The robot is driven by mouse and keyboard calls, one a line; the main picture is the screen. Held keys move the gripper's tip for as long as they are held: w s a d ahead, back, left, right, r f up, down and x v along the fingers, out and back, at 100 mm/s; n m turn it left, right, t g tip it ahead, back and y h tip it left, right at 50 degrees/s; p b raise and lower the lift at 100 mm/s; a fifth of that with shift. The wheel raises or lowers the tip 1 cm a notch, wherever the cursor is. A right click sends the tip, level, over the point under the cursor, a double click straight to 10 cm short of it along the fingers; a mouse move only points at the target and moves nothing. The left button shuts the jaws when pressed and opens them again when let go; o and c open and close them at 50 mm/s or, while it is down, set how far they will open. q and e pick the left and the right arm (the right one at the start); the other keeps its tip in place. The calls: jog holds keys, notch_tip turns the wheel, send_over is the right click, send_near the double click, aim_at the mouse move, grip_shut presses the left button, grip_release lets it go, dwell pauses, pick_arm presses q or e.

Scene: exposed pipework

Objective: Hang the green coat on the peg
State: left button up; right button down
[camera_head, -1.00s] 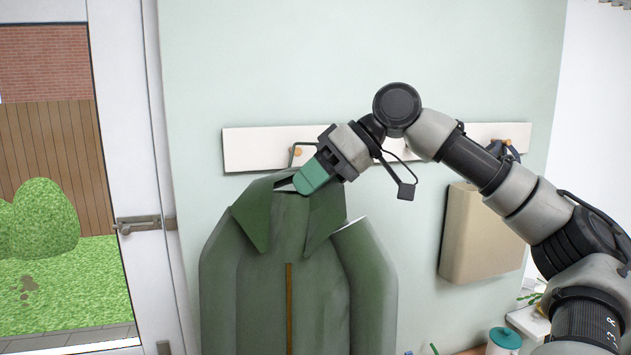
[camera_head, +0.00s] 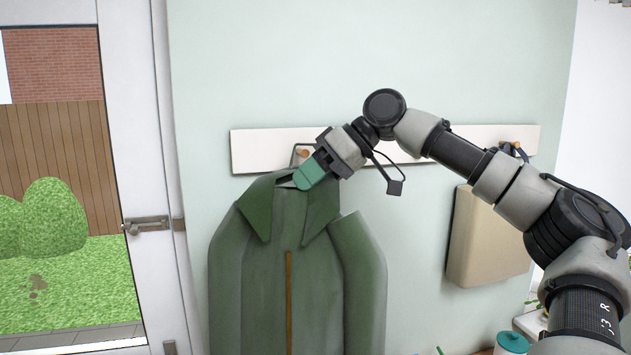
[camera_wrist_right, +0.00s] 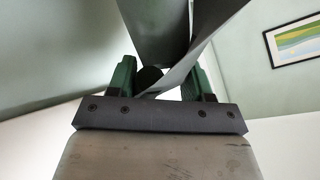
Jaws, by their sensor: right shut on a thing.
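The green coat (camera_head: 250,262) hangs upright in front of the wall, its collar just below the white peg board (camera_head: 262,151). My right gripper (camera_head: 299,181) is shut on the coat at the top of its collar. The right wrist view shows coat cloth (camera_wrist_right: 160,30) between the two green fingers. A thin loop rises from the collar and overlaps a wooden peg (camera_head: 303,153) on the board. I cannot tell whether the loop is around the peg or only in front of it. My left gripper is not in view.
A dark item hangs from another peg (camera_head: 517,147) at the board's right end. A beige box (camera_head: 488,240) is on the wall below it. A teal-lidded container (camera_head: 512,341) stands at the bottom right. A door with a latch (camera_head: 147,225) is at the left.

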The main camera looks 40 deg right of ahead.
jog(key=shift+w+d+f, duration=0.2)
jog(key=shift+w+d, duration=0.3)
jog(key=shift+w, duration=0.35)
jog(key=shift+w+d+f, duration=0.2)
jog(key=shift+w+d, duration=0.3)
jog(key=shift+w, duration=0.45)
jog(key=shift+c, duration=1.9)
grip_release()
jog(key=shift+a, duration=0.1)
jog(key=shift+f, duration=0.15)
jog(key=shift+d, duration=0.2)
jog(key=shift+a, duration=0.15)
jog(key=shift+f, duration=0.15)
